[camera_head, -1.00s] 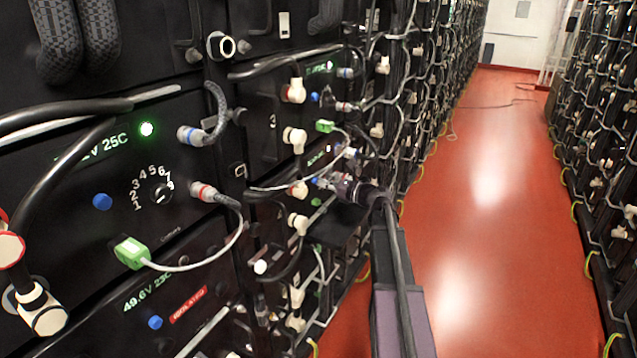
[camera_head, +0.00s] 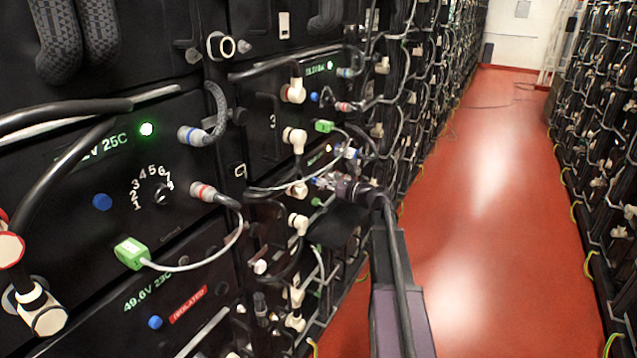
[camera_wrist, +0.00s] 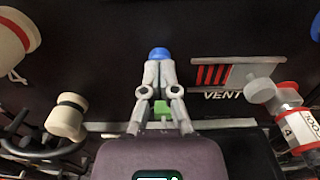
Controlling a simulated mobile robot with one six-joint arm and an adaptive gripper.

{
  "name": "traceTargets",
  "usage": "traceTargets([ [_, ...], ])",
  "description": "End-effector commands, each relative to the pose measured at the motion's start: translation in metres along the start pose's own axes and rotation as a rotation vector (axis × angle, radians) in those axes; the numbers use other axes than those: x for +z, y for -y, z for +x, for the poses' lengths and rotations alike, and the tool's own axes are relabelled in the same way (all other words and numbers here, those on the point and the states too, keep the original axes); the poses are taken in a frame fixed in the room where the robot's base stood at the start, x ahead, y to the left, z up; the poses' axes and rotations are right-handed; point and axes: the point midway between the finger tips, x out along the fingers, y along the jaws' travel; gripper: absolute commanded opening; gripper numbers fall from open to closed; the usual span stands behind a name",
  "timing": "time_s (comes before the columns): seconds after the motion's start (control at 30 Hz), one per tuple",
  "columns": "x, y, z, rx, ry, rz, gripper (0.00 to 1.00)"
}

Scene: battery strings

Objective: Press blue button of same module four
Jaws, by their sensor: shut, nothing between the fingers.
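A blue button (camera_wrist: 158,53) shows in the wrist view, directly beyond my fingertips on a dark module face. My gripper (camera_wrist: 157,66) is shut and empty, its tips overlapping the button's lower edge in the picture; I cannot tell whether they touch it. In the head view my gripper (camera_head: 316,181) points left at the rack, and the button at its tips is hard to make out.
A cream connector (camera_wrist: 68,115) stands left of my gripper, and a "VENT" label (camera_wrist: 223,96) is to the right. Grey cables and a green plug (camera_head: 324,126) crowd the rack near the gripper.

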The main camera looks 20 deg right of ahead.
Motion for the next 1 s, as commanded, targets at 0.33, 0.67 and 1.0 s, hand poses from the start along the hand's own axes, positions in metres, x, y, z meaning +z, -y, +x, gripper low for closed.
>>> traceTargets([
  [0.33,0.000,0.000,-0.021,-0.001,0.000,0.000,0.00],
  [0.67,0.000,0.001,-0.040,-0.002,0.000,0.000,0.00],
  [1.0,0.000,0.001,-0.059,-0.002,0.000,0.000,0.00],
])
